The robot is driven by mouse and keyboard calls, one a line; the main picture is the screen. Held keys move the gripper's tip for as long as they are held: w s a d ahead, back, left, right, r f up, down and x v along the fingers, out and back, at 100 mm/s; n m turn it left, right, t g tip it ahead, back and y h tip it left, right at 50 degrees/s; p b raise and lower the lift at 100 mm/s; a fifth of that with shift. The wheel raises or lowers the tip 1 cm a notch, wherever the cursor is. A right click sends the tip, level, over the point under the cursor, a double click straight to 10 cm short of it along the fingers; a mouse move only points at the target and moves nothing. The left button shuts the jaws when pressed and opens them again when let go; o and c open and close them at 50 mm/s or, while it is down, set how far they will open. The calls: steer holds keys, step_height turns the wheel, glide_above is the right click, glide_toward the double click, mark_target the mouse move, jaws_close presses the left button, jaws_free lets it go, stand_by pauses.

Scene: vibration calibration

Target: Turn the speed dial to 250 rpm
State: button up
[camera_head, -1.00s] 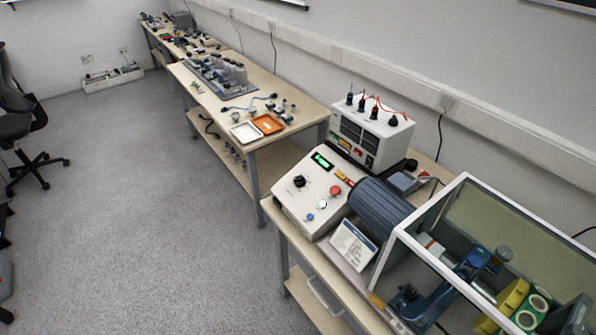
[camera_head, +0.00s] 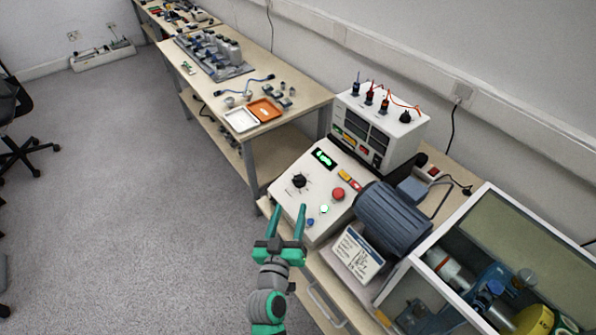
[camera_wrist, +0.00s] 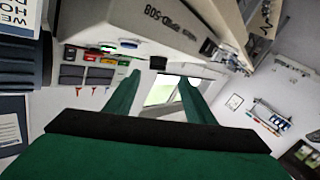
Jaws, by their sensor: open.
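The speed dial (camera_head: 299,180) is a black knob with marks around it on the sloped white control panel (camera_head: 284,198). A green-lit display (camera_head: 324,158) sits above it; I cannot read its digits surely. My green gripper (camera_head: 289,208) is open and empty, its two fingers pointing up toward the panel's front edge, short of the dial and apart from it in the picture. In the wrist view, the two green fingers (camera_wrist: 157,95) are spread with nothing between them. I cannot make out the dial in the wrist view.
A red button (camera_head: 338,194), a lit green button (camera_head: 324,209) and a blue button (camera_head: 310,222) lie right of the dial. A blue-grey motor (camera_head: 392,218) and a clear-sided enclosure (camera_head: 440,240) stand to the right. A white instrument (camera_head: 378,128) with leads stands behind.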

mark_target(297, 180)
steer(key=w, duration=0.1)
steer(key=w+r, duration=0.1)
steer(key=shift+w+d+r, duration=0.1)
steer(key=shift+w+d, duration=0.1)
steer(key=shift+w, duration=0.15)
steer(key=w, duration=0.2)
steer(key=w+d, duration=0.1)
steer(key=w, duration=0.5)
steer(key=shift+w+d, duration=0.45)
steer(key=shift+w, duration=0.4)
steer(key=shift+d, duration=0.15)
steer(key=c, duration=1)
